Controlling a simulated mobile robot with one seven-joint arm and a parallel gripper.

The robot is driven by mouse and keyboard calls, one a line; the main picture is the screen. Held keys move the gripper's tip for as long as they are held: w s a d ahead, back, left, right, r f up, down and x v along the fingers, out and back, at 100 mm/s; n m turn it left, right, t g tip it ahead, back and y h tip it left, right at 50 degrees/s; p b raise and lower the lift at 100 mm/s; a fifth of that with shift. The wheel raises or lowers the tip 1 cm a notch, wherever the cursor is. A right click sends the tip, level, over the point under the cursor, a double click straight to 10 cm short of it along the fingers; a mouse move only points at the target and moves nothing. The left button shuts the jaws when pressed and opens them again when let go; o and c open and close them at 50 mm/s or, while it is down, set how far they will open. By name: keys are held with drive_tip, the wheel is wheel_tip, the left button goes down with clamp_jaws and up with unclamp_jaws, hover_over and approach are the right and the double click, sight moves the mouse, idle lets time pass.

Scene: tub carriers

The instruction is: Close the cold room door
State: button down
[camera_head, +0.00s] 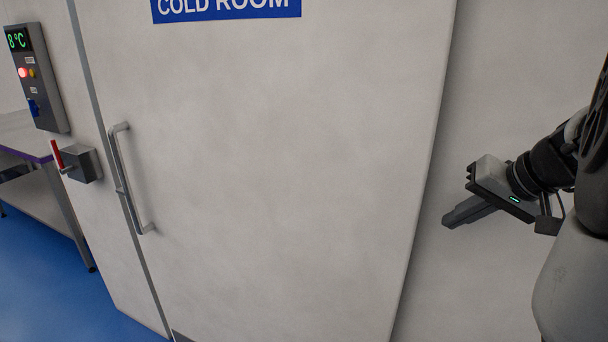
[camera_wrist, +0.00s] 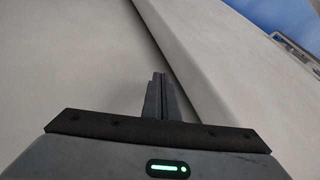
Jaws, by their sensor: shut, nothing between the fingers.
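The cold room door (camera_head: 270,160) is a large pale panel filling the middle of the head view, with a blue COLD ROOM sign (camera_head: 228,8) at its top. A long metal handle (camera_head: 128,180) stands upright near its left edge. A narrow grey strip (camera_head: 90,75) runs along that edge; I cannot tell whether it is a gap. The right edge stands proud of the wall. My gripper (camera_head: 450,220) is to the right of that edge, in front of the wall, shut and empty. In the wrist view its fingers (camera_wrist: 159,80) point along the raised edge of a pale panel (camera_wrist: 205,60); contact is unclear.
A grey box with a red lever (camera_head: 76,163) is on the wall left of the door. Above it is a control panel (camera_head: 38,78) reading 8 °C with a lit red lamp. A metal table (camera_head: 40,165) stands at the far left on the blue floor (camera_head: 45,260).

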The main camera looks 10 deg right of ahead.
sight(324, 189)
drive_tip(key=w+a, duration=0.2)
drive_tip(key=a, duration=0.1)
drive_tip(key=shift+w+a+f, duration=0.1)
drive_tip(key=shift+w+a, duration=0.1)
drive_tip(key=shift+w, duration=0.05)
drive_tip(key=w+a, duration=0.4)
drive_tip(key=a, duration=0.2)
drive_tip(key=w+a+p, duration=0.1)
drive_tip(key=w+a, duration=0.3)
drive_tip(key=a, duration=0.2)
drive_tip(key=w+a, duration=0.4)
drive_tip(key=a, duration=0.3)
drive_tip(key=shift+w+p, duration=0.3)
drive_tip(key=shift+p, duration=0.1)
drive_tip(key=shift+d, duration=0.15)
